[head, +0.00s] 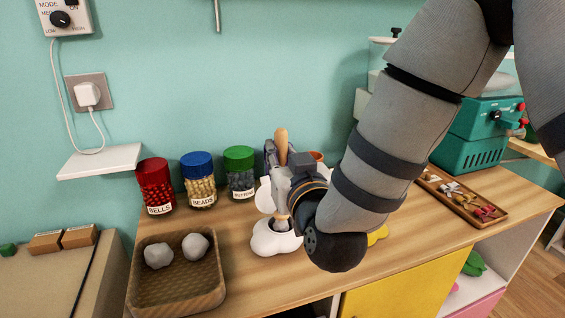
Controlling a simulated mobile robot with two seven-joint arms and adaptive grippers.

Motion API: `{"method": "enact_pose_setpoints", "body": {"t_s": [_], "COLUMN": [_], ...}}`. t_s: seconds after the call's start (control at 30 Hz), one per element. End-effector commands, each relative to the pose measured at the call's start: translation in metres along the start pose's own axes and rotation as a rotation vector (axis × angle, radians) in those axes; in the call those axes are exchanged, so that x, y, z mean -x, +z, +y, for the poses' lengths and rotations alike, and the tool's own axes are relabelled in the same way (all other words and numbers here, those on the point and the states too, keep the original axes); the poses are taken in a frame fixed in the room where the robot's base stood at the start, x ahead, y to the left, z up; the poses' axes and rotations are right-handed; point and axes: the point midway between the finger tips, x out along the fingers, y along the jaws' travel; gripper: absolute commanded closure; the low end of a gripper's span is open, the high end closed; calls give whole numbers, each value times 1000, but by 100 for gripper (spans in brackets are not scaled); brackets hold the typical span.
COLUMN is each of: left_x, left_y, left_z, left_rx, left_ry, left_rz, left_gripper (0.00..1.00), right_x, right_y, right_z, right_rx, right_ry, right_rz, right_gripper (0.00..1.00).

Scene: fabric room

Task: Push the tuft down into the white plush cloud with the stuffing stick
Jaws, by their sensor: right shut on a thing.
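The white plush cloud (268,242) sits on the wooden counter, with a dark opening in its top. My right gripper (278,180) is shut on the stuffing stick (281,143), just above the cloud. The stick stands nearly upright, its wooden handle above the gripper. Its lower end comes down at the opening; I cannot tell how deep it goes. No tuft can be made out in the opening. Two pale tufts (195,246) lie in the woven tray (176,307) on the left. My left gripper is not in view.
Jars of bells (154,187), beads (198,182) and buttons (239,173) stand along the wall behind. A brown tray (479,219) of small pieces and a teal machine (474,137) are at the right. My right arm covers much of the counter's middle.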

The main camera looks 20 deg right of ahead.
Motion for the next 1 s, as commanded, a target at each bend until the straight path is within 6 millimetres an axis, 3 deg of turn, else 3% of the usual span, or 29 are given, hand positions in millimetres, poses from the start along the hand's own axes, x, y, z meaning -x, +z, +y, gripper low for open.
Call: {"method": "enact_pose_setpoints", "body": {"t_s": [0.03,0.6,1.0], "left_x": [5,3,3], "left_y": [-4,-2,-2], "left_z": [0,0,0], "left_rx": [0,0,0], "left_ry": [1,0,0], "left_rz": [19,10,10], "left_gripper": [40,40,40], "right_x": [2,2,2], "right_y": [-16,-86,-92], "right_z": [0,0,0], "right_rx": [-1,-2,-1], "right_ry": [0,1,0], "right_rz": [17,14,11], "right_gripper": [100,100,100]}}
